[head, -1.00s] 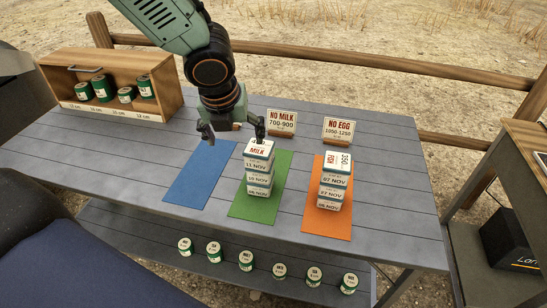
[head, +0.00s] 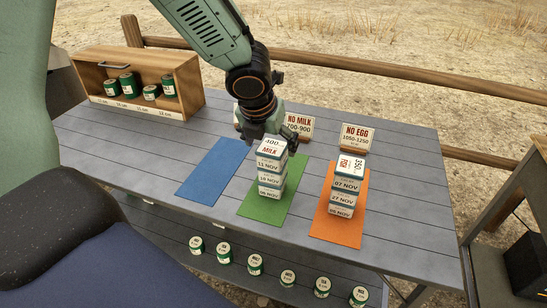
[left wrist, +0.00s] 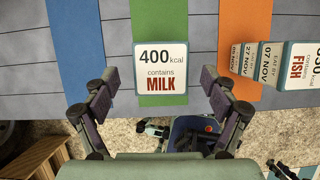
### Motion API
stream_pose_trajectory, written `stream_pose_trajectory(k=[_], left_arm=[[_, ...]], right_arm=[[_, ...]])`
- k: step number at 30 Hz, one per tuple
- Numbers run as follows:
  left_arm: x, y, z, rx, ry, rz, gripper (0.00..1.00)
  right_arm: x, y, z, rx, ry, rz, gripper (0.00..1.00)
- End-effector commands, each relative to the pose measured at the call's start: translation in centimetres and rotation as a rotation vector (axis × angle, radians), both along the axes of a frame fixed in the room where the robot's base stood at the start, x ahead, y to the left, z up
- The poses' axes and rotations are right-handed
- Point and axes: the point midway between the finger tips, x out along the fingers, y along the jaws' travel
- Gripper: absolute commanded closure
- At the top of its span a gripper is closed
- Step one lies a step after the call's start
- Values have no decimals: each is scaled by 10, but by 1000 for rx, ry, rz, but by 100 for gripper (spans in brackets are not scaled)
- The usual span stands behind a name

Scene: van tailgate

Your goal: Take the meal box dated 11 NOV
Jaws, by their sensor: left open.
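The meal box dated 11 NOV (head: 271,161) is the top box of a stack on the green mat (head: 249,207). Its lid reads 400 kcal, contains MILK, and it also shows in the left wrist view (left wrist: 161,68). Boxes with other NOV dates are under it; the lowest date is hard to read. My left gripper (head: 267,138) is open just above and behind the stack in the head view. In the left wrist view its fingers (left wrist: 160,85) stand apart, one on each side of the box lid, with nothing held. My right gripper is not in view.
A second stack (head: 346,187), topped by a FISH box dated 07 NOV, stands on the orange mat (head: 334,231). The blue mat (head: 212,172) is empty. NO MILK (head: 299,124) and NO EGG (head: 357,136) signs stand behind. A wooden cabinet (head: 190,85) holds cans; more cans line a lower shelf.

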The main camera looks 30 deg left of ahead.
Motion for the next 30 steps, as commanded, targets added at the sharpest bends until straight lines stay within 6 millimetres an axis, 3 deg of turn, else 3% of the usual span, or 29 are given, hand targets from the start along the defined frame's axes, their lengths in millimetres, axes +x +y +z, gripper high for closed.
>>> stream_pose_trajectory(k=[1, 6, 14, 30], left_arm=[[3, 0, -12, 2, 2, 0, 15], [11, 1, -30, 2, -1, 0, 15], [13, 0, -30, 3, -2, 0, 16], [12, 0, -30, 2, -1, 0, 62]], right_arm=[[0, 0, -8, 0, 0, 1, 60], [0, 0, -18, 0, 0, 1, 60], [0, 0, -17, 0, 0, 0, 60], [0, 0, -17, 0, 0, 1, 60]])
